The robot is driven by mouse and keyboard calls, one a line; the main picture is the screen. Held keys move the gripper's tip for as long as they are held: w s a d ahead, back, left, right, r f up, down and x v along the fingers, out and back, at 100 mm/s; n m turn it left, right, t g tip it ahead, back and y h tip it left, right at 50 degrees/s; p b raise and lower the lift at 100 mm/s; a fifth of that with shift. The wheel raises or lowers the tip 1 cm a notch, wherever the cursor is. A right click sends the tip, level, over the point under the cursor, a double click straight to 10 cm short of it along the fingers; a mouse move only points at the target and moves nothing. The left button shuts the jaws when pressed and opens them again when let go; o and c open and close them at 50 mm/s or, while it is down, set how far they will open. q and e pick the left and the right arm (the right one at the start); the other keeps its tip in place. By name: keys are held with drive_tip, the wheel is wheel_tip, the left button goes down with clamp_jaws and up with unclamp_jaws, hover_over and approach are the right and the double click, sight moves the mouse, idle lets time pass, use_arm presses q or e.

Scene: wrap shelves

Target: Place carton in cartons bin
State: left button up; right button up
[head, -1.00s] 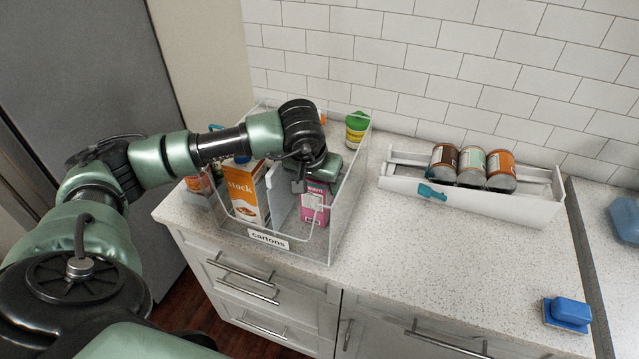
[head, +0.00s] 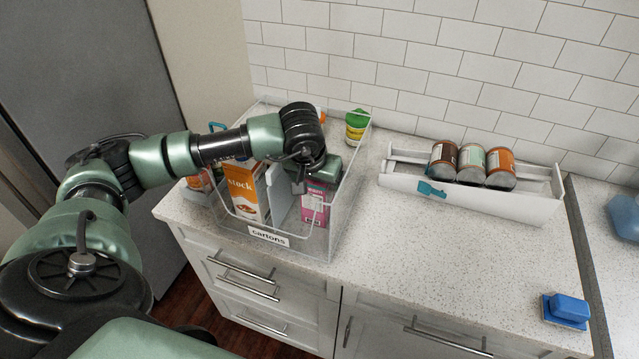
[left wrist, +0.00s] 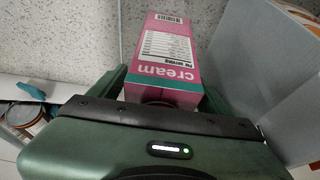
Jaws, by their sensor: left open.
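The clear bin with the "cartons" label (head: 268,237) stands on the counter. A pink cream carton (head: 314,208) is inside its right compartment. My left gripper (head: 308,188) reaches down into that compartment over the carton. In the left wrist view, the pink carton (left wrist: 170,58) lies between the fingers of the open left gripper (left wrist: 162,92), one finger at each side. Whether the fingers touch it I cannot tell. An orange and white stock carton (head: 243,193) stands in the bin's left compartment, beyond a pale divider (head: 278,193). My right gripper is not in view.
A white rack (head: 470,197) with several cans (head: 472,165) stands to the right. A green-lidded container (head: 356,126) is behind the bin. A blue sponge-like object (head: 567,311) lies at the front right. The middle of the counter is clear.

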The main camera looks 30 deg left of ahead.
sight(313, 184)
use_arm(q)
drive_tip(key=b+v, duration=0.3)
drive_tip(key=v, duration=0.8)
drive_tip(key=shift+d, duration=0.1)
drive_tip(key=shift+s+r, duration=0.3)
drive_tip(key=shift+r, duration=0.15)
